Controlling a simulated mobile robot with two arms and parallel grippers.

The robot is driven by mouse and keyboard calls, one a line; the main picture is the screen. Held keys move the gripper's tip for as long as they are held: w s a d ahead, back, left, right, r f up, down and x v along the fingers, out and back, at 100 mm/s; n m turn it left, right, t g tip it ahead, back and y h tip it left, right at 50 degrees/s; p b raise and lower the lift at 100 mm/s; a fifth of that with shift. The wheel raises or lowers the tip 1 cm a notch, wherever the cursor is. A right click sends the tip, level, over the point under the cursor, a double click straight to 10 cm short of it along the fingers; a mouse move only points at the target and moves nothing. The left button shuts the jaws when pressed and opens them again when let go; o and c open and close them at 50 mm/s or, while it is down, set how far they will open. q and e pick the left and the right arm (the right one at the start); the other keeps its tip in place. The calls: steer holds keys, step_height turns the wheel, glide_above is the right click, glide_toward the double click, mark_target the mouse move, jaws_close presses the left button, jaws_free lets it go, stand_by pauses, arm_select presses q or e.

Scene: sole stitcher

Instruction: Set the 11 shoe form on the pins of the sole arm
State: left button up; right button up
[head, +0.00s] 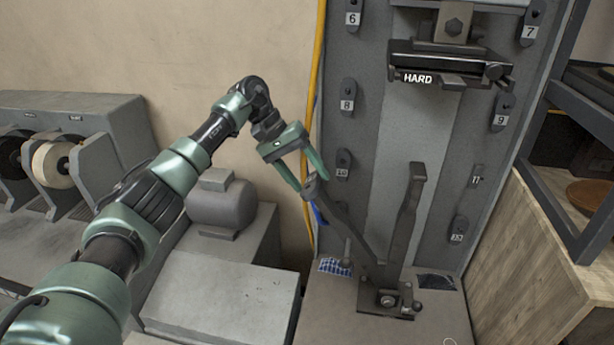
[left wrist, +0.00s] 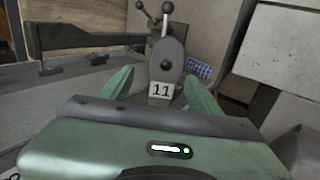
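The 11 shoe form (left wrist: 166,62) is a grey rounded plate with a dark knob and a white "11" label, seen ahead between my left fingers in the left wrist view. In the head view the form (head: 311,187) is small, at the upper end of the left-leaning dark sole arm (head: 350,232). The pins are hidden, so I cannot tell how it is seated. My left gripper (head: 303,184) is open around the form's end; in the left wrist view the fingers (left wrist: 160,88) show gaps on both sides of it. My right gripper is out of view.
A second dark upright post (head: 408,215) stands beside the sole arm on the same base. The panel behind holds forms 8 (head: 348,97), 9 (head: 503,108) and others; the 11 place (head: 477,177) shows no form. A grey motor (head: 222,203) is at left.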

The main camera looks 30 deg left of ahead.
arm_select(q)
steer(key=shift+f, duration=0.15)
steer(key=shift+a+r, duration=0.25)
steer(key=shift+r, duration=0.05)
steer(key=b+v, duration=0.2)
steer(key=v, duration=0.5)
steer(key=shift+r, duration=0.15)
